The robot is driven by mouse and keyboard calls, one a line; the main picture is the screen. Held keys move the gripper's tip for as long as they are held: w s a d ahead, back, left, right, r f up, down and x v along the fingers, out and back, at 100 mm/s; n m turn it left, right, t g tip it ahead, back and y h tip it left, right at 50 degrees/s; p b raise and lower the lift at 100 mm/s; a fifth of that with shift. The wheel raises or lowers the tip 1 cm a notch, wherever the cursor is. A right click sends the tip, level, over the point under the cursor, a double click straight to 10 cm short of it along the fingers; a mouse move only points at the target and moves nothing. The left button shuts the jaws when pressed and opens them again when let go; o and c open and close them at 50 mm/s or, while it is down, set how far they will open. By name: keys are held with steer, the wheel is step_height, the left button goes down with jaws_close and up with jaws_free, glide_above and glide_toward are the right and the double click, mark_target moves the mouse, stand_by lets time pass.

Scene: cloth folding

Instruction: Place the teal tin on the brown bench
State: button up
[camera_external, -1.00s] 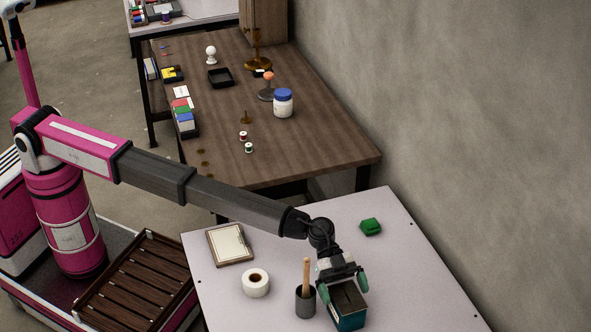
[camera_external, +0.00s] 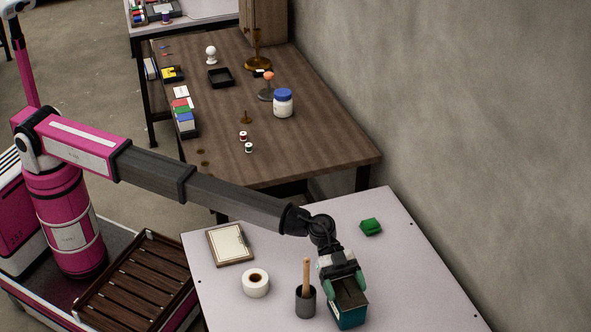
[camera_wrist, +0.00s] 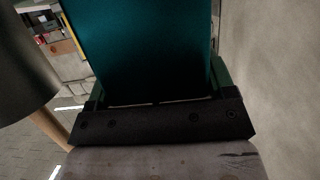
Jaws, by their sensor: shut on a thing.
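The teal tin (camera_external: 347,317) is a box with a dark top at the front of the pale table, right beside the dark cup. My gripper (camera_external: 342,284) is over it and shut on it, with a green finger on either side. In the wrist view the teal tin (camera_wrist: 138,45) fills the upper middle, between the fingers. I cannot tell whether its base touches the table. The brown bench (camera_external: 315,150) is a wooden-topped table farther back, along the wall.
On the pale table (camera_external: 400,265) are a dark cup (camera_external: 305,303) with a wooden handle, a white tape roll (camera_external: 256,283), a clipboard (camera_external: 230,245) and a green block (camera_external: 371,227). The bench holds a blue-lidded jar (camera_external: 283,104), spools and boxes; its front right is clear.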

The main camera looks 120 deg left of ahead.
steer(key=r, duration=0.2)
steer(key=a+r, duration=0.1)
steer(key=shift+s+a+r, duration=0.1)
steer(key=shift+s, duration=0.25)
steer(key=s+a+r, duration=0.4)
steer(key=a+r, duration=0.2)
steer(key=a, duration=0.3)
steer(key=s+r+n+t+y, duration=0.1)
steer(key=s+r+n+y, duration=0.2)
steer(key=s, duration=0.6)
steer(key=s+d+r+n+t+y, duration=0.1)
steer(key=s+r+n+y, duration=0.2)
steer(key=s, duration=0.6)
steer(key=s+r+n+t+y, duration=0.2)
steer(key=s+r+n+y, duration=0.1)
steer(key=s, duration=0.6)
steer(key=shift+s+d+r+y, duration=0.35)
steer(key=shift+r+y, duration=0.2)
steer(key=shift+y, duration=0.15)
